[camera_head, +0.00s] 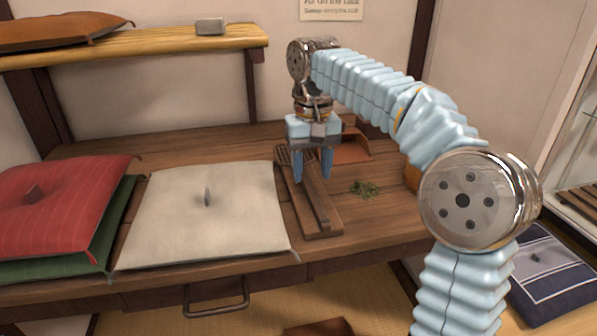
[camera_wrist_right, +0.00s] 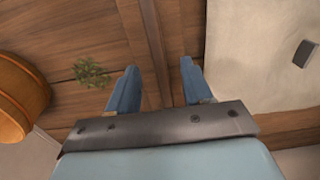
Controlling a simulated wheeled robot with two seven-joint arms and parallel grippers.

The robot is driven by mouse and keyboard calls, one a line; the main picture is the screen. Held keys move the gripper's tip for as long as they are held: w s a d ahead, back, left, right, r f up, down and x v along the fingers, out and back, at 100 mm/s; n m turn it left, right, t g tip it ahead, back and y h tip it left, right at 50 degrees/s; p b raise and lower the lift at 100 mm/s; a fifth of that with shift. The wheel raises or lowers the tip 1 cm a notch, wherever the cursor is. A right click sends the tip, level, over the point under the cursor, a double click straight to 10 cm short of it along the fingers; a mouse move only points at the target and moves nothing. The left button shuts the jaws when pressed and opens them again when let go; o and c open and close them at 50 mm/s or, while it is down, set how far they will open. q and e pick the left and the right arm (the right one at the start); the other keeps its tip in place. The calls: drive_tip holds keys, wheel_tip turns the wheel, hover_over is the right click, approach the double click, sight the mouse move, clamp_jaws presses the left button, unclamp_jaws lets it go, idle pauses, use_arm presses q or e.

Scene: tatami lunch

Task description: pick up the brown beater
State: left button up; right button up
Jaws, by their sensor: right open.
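The brown beater (camera_head: 318,208) lies on the wooden bench top, just right of the cream cushion. It has a long handle toward the front and a slatted head at the back. My right gripper (camera_head: 312,174) points down over it with its blue fingers apart. In the right wrist view, the beater (camera_wrist_right: 150,40) runs between the two open fingers (camera_wrist_right: 158,82). I cannot tell whether the fingers touch it. The gripper hides part of the beater. My left gripper is not in view.
The cream cushion (camera_head: 225,230) lies left of the beater, with red (camera_head: 70,200) and green (camera_head: 115,215) cushions farther left. A green clump (camera_head: 365,188) and an orange-brown dustpan-like thing (camera_head: 352,150) lie right. A shelf (camera_head: 150,45) with a grey block (camera_head: 210,26) is above.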

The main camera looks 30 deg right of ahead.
sight(312, 191)
drive_tip(key=f, duration=0.2)
drive_tip(key=f+b, duration=0.1)
drive_tip(key=f, duration=0.2)
drive_tip(key=shift+w+d+f, duration=0.15)
drive_tip(key=shift+w+d, duration=0.05)
drive_tip(key=shift+c, duration=0.5)
clamp_jaws()
